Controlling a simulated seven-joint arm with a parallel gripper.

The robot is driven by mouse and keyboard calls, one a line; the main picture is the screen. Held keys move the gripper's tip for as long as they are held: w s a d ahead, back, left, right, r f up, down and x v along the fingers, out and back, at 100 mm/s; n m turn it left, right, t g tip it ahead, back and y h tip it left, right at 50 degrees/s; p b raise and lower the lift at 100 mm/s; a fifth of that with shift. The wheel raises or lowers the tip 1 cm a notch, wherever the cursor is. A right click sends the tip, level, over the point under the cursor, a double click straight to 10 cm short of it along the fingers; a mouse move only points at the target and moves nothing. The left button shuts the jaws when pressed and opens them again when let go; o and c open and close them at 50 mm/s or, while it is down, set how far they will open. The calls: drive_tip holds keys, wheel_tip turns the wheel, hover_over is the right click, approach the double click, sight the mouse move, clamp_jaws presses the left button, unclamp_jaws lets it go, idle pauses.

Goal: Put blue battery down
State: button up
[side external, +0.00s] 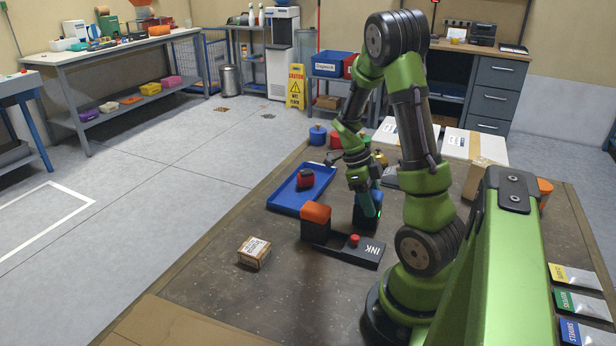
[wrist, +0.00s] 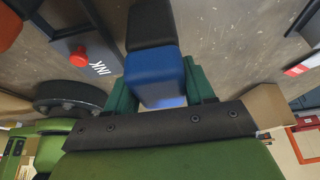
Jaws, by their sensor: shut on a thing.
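The blue battery (side external: 372,219) has a blue end and a black end. My gripper (side external: 367,205) is shut on it and points down beside the INK base. In the wrist view the blue battery (wrist: 152,68) sits between my green fingers (wrist: 160,88), its black end away from the gripper. I cannot tell whether its lower end touches the table. Left of it, a dark base marked INK (side external: 360,250) lies on the table with a red knob (side external: 353,240) on top. An orange-topped dark block (side external: 316,213) stands at its left end.
A blue tray (side external: 285,203) holding a red and black item (side external: 305,178) lies behind. A small cardboard box (side external: 254,252) stands front left. Blue, red and yellow round objects stand at the back. The table's left front area is mostly clear.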

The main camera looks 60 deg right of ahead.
drive_tip(key=shift+f, duration=0.3)
drive_tip(key=shift+f, duration=0.15)
drive_tip(key=o, duration=1.4)
